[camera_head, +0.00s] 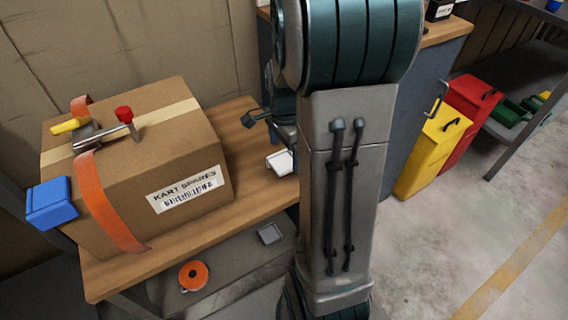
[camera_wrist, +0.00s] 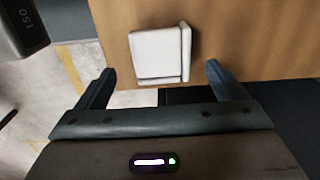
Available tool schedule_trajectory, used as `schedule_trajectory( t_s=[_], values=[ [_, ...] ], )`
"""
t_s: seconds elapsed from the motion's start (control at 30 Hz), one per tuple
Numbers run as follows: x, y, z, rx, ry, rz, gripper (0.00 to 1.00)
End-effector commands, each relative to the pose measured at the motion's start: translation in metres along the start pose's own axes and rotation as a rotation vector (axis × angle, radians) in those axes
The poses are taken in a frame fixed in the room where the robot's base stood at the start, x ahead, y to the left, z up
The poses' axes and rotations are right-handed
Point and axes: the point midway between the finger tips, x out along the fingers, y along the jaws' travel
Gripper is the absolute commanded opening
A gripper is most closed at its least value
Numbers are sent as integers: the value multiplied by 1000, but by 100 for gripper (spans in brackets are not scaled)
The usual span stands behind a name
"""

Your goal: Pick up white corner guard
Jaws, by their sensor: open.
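The white corner guard (camera_wrist: 157,54) lies on the wooden table top close to its edge in the wrist view. In the head view the white corner guard (camera_head: 280,162) shows just left of my arm, partly hidden by it. My gripper (camera_wrist: 160,80) is open and empty, with one finger on each side of the guard's near end in the picture. I cannot tell whether the fingertips are level with it. In the head view my arm hides most of the gripper.
A cardboard box (camera_head: 190,140) with an orange strap and a blue corner guard (camera_head: 50,203) stands on the wooden table (camera_head: 245,215). Yellow (camera_head: 428,155) and red (camera_head: 468,115) bins stand right.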

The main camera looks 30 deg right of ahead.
Motion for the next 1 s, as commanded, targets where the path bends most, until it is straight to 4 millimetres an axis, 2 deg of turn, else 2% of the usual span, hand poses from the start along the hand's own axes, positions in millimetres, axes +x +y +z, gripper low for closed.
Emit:
schedule_trajectory(
  t_s=[0.03,0.2,0.43,0.6,0.87,1.0],
  values=[
    [12,-1,2,-1,-1,2,91],
    [33,-2,2,0,-1,2,91],
    [33,-2,2,0,0,-1,91],
    [33,-2,2,0,0,0,44],
    [33,-2,2,0,0,0,43],
    [24,-2,2,0,0,-1,43]
  ],
)
